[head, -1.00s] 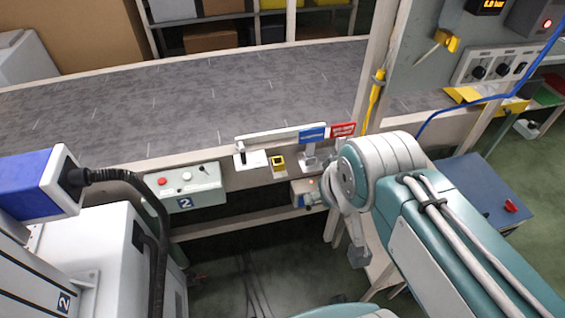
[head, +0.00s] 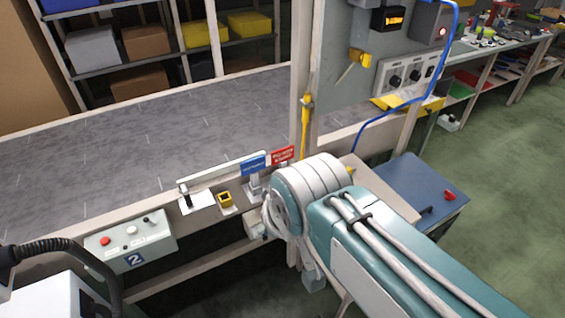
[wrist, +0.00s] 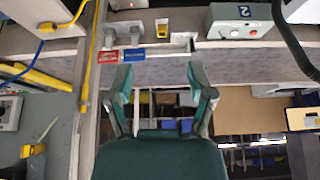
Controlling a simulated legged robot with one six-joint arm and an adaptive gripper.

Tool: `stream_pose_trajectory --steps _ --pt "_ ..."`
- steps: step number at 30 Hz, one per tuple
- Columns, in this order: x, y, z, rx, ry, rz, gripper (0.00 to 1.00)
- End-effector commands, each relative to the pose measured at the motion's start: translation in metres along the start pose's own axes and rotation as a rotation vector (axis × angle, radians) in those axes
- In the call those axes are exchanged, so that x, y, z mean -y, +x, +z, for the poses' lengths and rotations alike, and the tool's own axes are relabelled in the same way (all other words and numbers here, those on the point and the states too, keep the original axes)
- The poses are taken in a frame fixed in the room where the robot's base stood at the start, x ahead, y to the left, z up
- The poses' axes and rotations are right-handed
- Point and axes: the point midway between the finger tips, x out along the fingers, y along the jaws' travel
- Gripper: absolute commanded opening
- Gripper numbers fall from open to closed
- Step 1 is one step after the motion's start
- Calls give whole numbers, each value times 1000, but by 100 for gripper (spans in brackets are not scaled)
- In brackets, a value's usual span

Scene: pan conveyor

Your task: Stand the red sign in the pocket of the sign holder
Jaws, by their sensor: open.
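The red sign (head: 283,154) is upright at the near edge of the grey belt, beside a blue sign (head: 253,165). It also shows in the wrist view (wrist: 108,57), left of the blue sign (wrist: 134,54). Grey stands (wrist: 136,36) show at both signs; I cannot tell which is the sign holder, or whether the red sign sits in a pocket. My gripper (wrist: 160,74) is open and empty, its two green fingers wide apart. In the wrist view both signs lie beyond the left finger. In the head view my arm hides the gripper.
A yellow-and-black block (head: 225,198) and a white plate (head: 196,203) lie on the near ledge. A button box (head: 130,243) is at left. A yellow tool (head: 305,115) hangs on the post close to the signs.

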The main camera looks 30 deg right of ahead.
Motion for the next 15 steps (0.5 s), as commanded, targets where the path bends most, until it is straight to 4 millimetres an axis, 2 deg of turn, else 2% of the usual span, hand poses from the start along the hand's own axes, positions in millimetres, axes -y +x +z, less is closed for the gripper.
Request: stream_pose_trajectory --steps 2,5,15 --pt "-1 1 -2 -2 1 4 71" --pt "-9 10 -15 -22 10 27 71" --pt "-71 82 -99 -189 19 167 71"
